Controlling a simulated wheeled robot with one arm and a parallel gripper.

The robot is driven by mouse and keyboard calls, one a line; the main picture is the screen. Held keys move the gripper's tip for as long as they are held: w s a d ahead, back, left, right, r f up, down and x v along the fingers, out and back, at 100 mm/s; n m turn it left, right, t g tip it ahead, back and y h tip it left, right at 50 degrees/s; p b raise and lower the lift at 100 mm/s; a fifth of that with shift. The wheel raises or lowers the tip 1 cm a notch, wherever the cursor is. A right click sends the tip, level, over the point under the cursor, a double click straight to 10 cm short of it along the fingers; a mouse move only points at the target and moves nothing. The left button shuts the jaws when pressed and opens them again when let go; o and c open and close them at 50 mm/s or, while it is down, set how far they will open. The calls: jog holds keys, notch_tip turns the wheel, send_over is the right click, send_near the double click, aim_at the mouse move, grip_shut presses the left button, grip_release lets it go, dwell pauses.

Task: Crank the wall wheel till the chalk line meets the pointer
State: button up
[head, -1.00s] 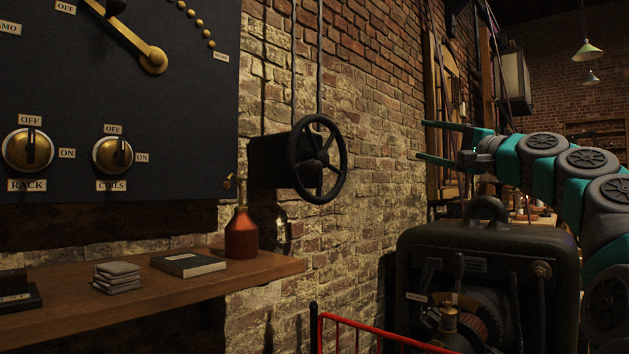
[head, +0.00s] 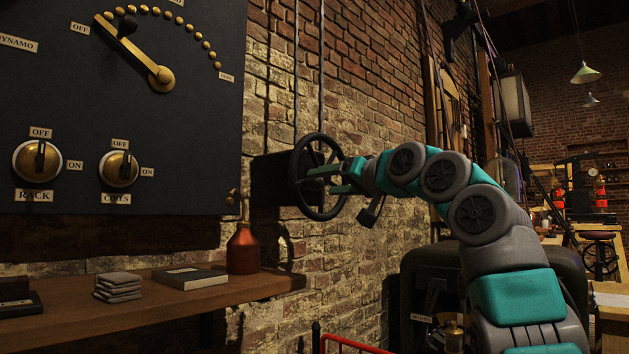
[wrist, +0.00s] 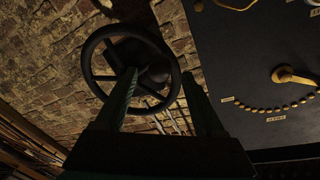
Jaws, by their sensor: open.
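The black spoked wall wheel (head: 296,176) sits in front of a dark box (head: 266,180) on the brick wall; it also fills the upper left of the wrist view (wrist: 92,72). My gripper (head: 320,180) is open at the wheel, its teal fingers overlapping the wheel's face in the head view. In the wrist view my gripper (wrist: 158,76) has one finger across the wheel and the other by its right rim. I cannot make out a chalk line or a pointer on the wheel.
A dark switch panel (head: 100,110) with brass knobs is left of the wheel. Below it a wooden shelf (head: 150,310) holds an orange-brown bottle (head: 242,250), a book (head: 188,278) and stacked grey pads (head: 118,287). A dark machine (head: 420,265) stands behind my arm; a red rail (head: 345,345) is in front.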

aim_at(321, 183)
jog(key=p+x, duration=0.2)
jog(key=x, duration=0.2)
jog(key=shift+r, duration=0.2)
jog(key=shift+w+a+f, duration=0.2)
jog(key=shift+w+a, duration=0.1)
jog(key=shift+w, duration=0.05)
grip_shut()
dwell(0.9)
